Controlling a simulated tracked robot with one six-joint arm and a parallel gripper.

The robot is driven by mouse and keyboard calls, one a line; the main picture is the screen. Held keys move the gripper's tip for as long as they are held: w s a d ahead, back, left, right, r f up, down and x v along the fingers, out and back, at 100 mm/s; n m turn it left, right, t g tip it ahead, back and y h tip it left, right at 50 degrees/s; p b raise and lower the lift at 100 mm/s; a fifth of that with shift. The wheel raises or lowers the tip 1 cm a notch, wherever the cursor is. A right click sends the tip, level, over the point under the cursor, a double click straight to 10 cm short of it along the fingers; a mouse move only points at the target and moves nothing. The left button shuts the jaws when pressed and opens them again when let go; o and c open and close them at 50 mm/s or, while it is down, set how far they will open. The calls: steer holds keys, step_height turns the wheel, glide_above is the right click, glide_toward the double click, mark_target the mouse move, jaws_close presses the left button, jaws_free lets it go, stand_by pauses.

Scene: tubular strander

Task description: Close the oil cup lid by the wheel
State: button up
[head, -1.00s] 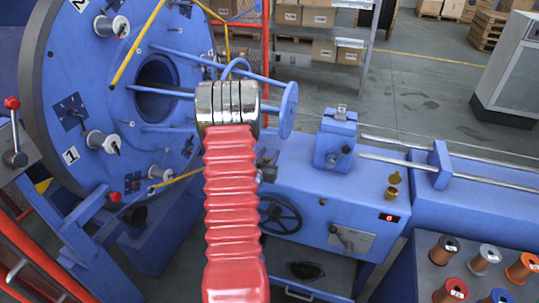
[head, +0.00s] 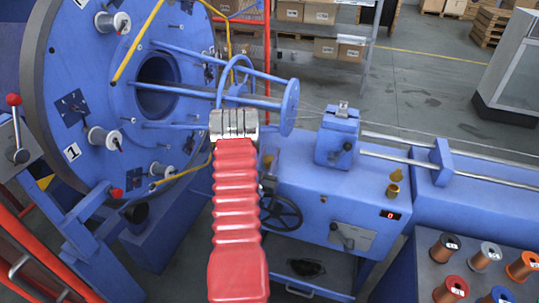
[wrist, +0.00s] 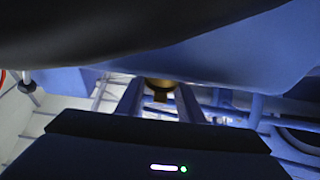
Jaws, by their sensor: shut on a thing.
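My gripper (wrist: 158,90) shows in the wrist view as two grey fingers, shut on a small round brass piece with a darker tab below it, which looks like the oil cup lid (wrist: 160,84). In the head view my red arm hides the gripper. A small brass part, apparently the oil cup by the wheel (head: 268,161), shows just right of my arm, above the black handwheel (head: 281,213). Most of that cup is hidden, so I cannot tell its lid's angle. A second brass oil cup (head: 393,191) stands farther right with its lid raised.
The big blue disc (head: 75,110) with bobbins stands at left. Blue rods run from it to a small round plate (head: 289,106) just beyond my arm. A clamp block (head: 337,138) stands on the blue housing. Copper spools (head: 445,247) stand at lower right.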

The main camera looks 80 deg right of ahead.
steer(key=shift+f, duration=0.1)
steer(key=o, duration=1.1)
steer(key=shift+c, duration=0.2)
steer(key=v, duration=1.2)
steer(key=shift+w, duration=0.15)
